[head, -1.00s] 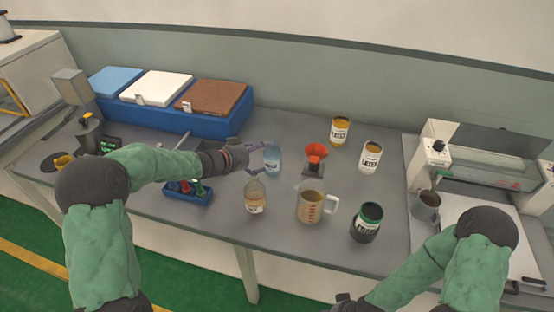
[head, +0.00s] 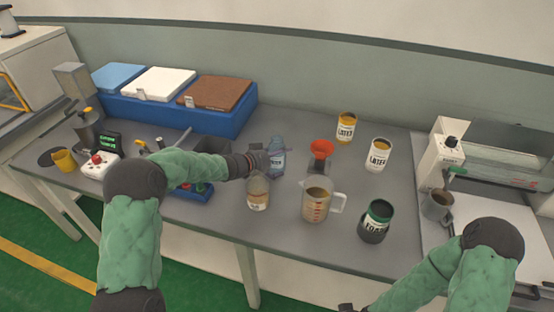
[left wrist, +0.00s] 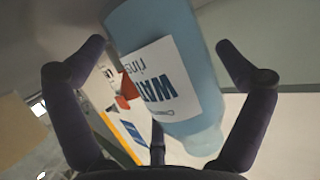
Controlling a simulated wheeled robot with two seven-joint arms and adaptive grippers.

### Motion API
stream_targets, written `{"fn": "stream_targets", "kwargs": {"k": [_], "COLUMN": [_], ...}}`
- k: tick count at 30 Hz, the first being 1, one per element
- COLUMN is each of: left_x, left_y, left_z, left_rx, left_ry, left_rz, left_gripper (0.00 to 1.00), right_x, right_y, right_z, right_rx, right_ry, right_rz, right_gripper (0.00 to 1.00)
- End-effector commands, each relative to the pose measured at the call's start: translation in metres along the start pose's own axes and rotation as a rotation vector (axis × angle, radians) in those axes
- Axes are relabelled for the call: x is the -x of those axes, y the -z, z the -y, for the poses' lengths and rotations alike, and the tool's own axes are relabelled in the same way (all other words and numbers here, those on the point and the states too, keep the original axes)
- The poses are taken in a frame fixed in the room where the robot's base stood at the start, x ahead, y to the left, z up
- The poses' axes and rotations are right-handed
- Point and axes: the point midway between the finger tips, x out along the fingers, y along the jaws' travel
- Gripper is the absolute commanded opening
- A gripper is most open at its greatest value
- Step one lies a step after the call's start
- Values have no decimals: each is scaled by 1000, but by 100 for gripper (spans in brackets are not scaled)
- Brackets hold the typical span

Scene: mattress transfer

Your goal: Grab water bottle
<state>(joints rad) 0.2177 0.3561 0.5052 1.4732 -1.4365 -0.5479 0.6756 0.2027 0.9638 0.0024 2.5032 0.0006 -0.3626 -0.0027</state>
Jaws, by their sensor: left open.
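The water bottle (head: 278,156), pale blue with a white label, stands upright on the grey table (head: 240,222) right at my left gripper (head: 268,160). In the left wrist view the bottle (left wrist: 172,60) fills the middle, its label lettering upside down. The fingers of my left gripper (left wrist: 158,68) are spread on either side of it, with a visible gap at each side. The gripper hides part of the bottle in the head view. Only a dark piece of my right gripper (head: 346,307) shows at the bottom edge; its fingers cannot be made out.
An orange-liquid bottle (head: 258,193) stands just in front of the water bottle. A blue tray (head: 198,194) lies by the left forearm.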

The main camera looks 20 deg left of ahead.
Motion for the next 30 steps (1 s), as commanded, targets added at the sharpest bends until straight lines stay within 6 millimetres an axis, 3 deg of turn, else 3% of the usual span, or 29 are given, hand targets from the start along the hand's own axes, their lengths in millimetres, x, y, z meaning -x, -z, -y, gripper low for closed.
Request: {"fn": "stream_targets", "kwargs": {"k": [9,15,16,30], "left_x": [-4,-4,-4,-3], "left_y": [2,1,1,3], "left_z": [0,0,0,0], "left_rx": [-1,-1,-1,-2], "left_ry": [0,1,1,1], "left_rz": [-1,-1,-1,-2], "left_gripper": [97,41,37,36], "right_x": [-1,-1,-1,0], "right_y": [0,0,0,0], "right_z": [0,0,0,0], "right_rx": [0,0,0,0], "right_ry": [0,0,0,0], "right_rz": [0,0,0,0], "right_gripper": [48,48,48,48]}}
